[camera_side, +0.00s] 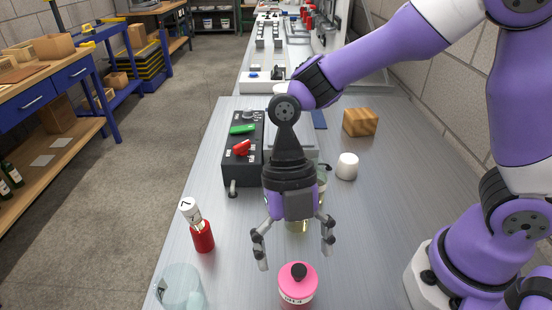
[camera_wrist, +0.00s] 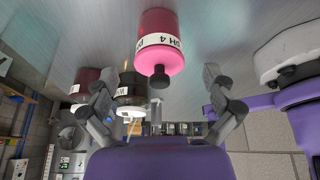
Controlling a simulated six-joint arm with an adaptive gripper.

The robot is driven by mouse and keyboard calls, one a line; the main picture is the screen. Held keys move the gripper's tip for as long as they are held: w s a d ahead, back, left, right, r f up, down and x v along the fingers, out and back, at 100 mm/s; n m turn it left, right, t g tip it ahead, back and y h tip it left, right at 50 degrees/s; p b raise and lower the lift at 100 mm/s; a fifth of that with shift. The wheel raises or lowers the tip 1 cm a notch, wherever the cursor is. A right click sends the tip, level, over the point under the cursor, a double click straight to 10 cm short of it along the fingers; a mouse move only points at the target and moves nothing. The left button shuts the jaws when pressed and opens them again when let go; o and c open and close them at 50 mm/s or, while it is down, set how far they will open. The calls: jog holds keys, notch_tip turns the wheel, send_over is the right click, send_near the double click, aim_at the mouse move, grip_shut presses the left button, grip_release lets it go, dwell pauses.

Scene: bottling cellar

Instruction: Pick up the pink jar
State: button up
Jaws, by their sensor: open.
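The pink jar (camera_side: 298,285) has a black knob on top and a white label with dark print. It stands upright on the grey bench at the bottom of the side view, partly cut off by the frame edge. In the wrist view the pink jar (camera_wrist: 160,58) shows at top centre, ahead of the fingers and roughly between them. My gripper (camera_side: 294,256) points down with its fingers spread and nothing between them. In the side view it is just behind and above the jar, apart from it. My gripper (camera_wrist: 155,78) also shows open in the wrist view.
A red bottle (camera_side: 203,237) with a white top marked 7 and a clear glass vessel (camera_side: 180,288) stand at left. A black control box (camera_side: 243,150), a white jar (camera_side: 347,166) and a wooden block (camera_side: 360,122) are farther back. A glass item (camera_side: 298,226) stands partly hidden behind my gripper.

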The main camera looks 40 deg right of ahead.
aim_at(298, 289)
jog(key=x, duration=0.6)
jog(key=shift+s+a, duration=0.1)
jog(key=shift+a, duration=0.1)
jog(key=c, duration=1.3)
